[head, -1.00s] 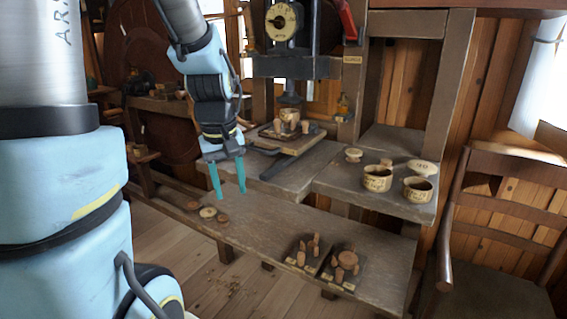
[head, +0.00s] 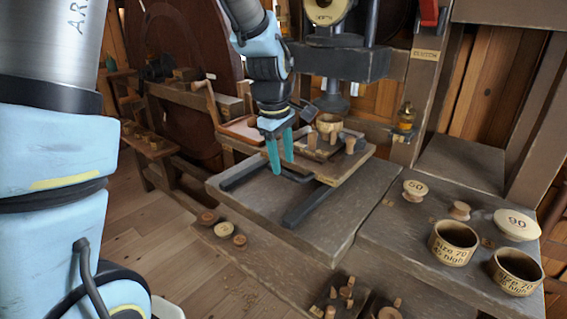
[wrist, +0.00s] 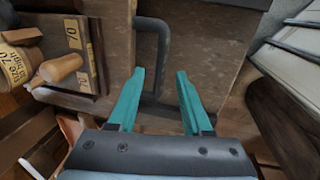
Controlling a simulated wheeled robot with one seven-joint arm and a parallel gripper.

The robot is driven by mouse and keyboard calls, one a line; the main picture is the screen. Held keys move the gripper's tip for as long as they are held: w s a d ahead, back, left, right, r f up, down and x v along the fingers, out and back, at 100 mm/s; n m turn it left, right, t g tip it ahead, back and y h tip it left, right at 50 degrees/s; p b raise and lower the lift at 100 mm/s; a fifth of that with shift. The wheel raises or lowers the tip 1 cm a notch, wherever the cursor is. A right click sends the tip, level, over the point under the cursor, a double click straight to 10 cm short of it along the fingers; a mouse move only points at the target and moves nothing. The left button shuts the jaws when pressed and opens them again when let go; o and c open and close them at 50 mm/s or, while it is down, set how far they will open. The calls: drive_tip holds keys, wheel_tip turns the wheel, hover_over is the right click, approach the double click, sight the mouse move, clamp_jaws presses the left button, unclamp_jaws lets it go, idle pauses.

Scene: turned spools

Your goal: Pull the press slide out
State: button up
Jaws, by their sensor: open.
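The press slide (head: 345,169) is a wooden board beneath the press, carrying a dark tray (head: 345,157) with a lettered cup (head: 329,123) and wooden pegs. A dark bent handle (head: 300,179) sticks out from its front edge. My gripper (head: 283,166) is open and empty, pointing down at the handle. In the wrist view the handle (wrist: 163,55) shows as a U-shaped bar beside the slide's edge (wrist: 118,40). It passes between the two teal fingers of my gripper (wrist: 160,75), with a gap on each side. I cannot tell whether the fingers are level with it.
Dark rails (head: 308,205) lie on the bench (head: 345,222) below the slide. To the right stand two lettered cups (head: 453,243) (head: 517,270) and round lids (head: 516,224). Small discs (head: 223,229) lie on the lower shelf. The bench front is clear.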

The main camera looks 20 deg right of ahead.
drive_tip(key=shift+d+f, duration=0.2)
drive_tip(key=shift+f, duration=1)
drive_tip(key=shift+c, duration=0.4)
clamp_jaws()
